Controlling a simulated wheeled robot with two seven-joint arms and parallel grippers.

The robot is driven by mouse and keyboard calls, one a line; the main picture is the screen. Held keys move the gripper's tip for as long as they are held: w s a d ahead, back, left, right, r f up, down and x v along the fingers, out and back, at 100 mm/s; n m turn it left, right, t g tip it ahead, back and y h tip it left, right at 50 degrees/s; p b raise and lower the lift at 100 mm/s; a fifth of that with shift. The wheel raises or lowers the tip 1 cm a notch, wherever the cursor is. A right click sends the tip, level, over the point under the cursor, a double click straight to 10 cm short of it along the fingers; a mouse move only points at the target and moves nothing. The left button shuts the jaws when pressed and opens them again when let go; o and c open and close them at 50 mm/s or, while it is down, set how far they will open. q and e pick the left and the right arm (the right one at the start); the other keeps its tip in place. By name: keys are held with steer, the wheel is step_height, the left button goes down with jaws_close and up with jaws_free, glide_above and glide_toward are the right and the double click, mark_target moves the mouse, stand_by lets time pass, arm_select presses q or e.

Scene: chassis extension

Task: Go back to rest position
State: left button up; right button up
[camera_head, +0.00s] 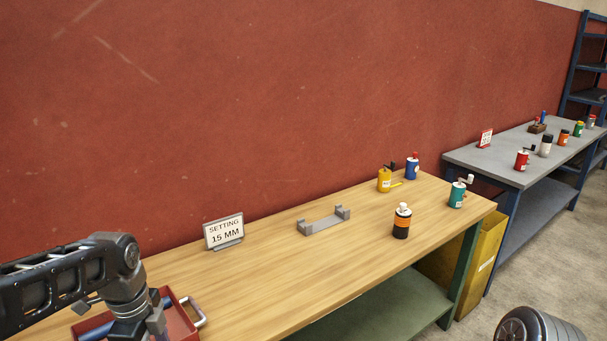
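My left arm comes in from the left, and its gripper (150,325) points down over a red tray (187,310) at the bottom left. The fingertips are cut off by the frame edge and partly hidden, so I cannot tell whether they are open. A blue rod-like thing (97,330) shows in the tray beside the gripper. A rounded grey part at the bottom right looks like my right arm; my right gripper is not in view.
The wooden workbench (265,285) holds a "SETTING 15 MM" sign (224,231), a grey cradle (323,220) and several small canisters, including an orange-black one (402,222). A yellow bin (487,250) stands beside it. A grey table (500,165) with more canisters is behind. The bench's middle front is clear.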

arm_select(q)
steer(key=s+d+f+n+h, duration=0.1)
steer(key=d+f+n, duration=0.3)
steer(key=d+f, duration=0.5)
steer(key=s+d+f+n+h, duration=0.15)
steer(key=d+f+n, duration=0.3)
steer(key=f, duration=0.85)
steer(key=s+d+f+n+h, duration=0.1)
steer(key=s+d+f+n, duration=0.8)
steer(key=s+f+n, duration=0.2)
steer(key=shift+s+f+t, duration=0.3)
steer(key=shift+s+f, duration=0.4)
steer(key=shift+s, duration=0.45)
steer(key=shift+d, duration=0.1)
